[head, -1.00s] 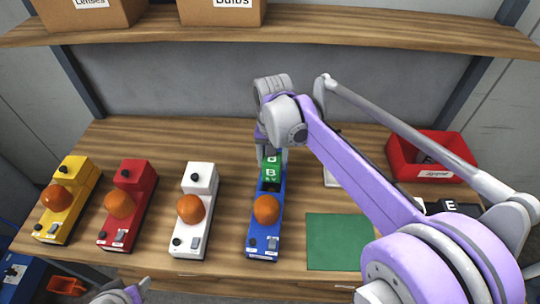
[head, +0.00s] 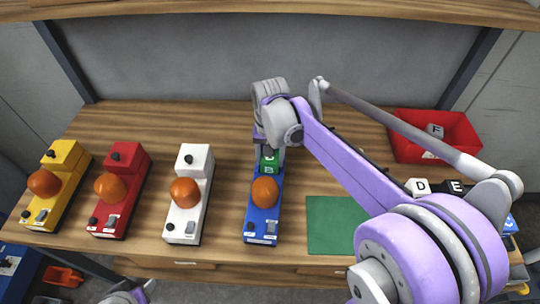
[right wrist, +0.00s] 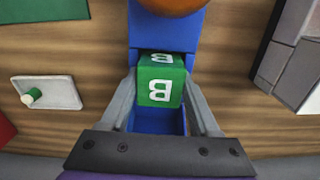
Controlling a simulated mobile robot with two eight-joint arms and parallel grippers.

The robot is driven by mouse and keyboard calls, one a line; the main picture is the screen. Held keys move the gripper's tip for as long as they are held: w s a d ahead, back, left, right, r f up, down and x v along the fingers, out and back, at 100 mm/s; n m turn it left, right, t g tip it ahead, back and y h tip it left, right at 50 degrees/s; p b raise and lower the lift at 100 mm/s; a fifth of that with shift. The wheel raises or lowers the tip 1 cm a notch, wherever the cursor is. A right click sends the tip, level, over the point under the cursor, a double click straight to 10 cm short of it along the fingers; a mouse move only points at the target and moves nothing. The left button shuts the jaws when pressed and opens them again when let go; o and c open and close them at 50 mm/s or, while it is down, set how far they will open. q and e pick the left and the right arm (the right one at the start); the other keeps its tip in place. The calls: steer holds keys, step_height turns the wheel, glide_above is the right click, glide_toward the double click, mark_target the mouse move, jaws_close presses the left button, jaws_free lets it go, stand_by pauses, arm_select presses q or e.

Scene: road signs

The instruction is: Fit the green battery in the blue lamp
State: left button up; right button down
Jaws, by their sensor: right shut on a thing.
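The blue lamp (head: 262,222) stands on the workbench with an orange dome (head: 264,190) on top. The green battery (head: 269,162), marked B, is at the lamp's far end. In the right wrist view the battery (right wrist: 161,80) sits over the open blue compartment (right wrist: 158,121), between my fingers. My right gripper (head: 268,148) is shut on the battery from above. Whether the battery rests on the compartment floor cannot be told. My left gripper (head: 128,294) shows only partly at the bottom edge, away from the lamp; its fingers are unclear.
White (head: 183,228), red (head: 107,222) and yellow (head: 39,213) lamps stand to the left. A green mat (head: 336,224) lies right of the blue lamp. A red bin (head: 462,135) and lettered blocks (head: 419,187) are further right. A shelf (head: 300,9) hangs above the back.

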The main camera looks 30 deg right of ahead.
steer(key=shift+f, duration=0.1)
stand_by(0.3)
steer(key=shift+c, duration=0.2)
jaws_free()
step_height(320, 180, up, 11)
steer(key=shift+f+p, duration=0.1)
steer(key=shift+p, duration=0.25)
stand_by(0.5)
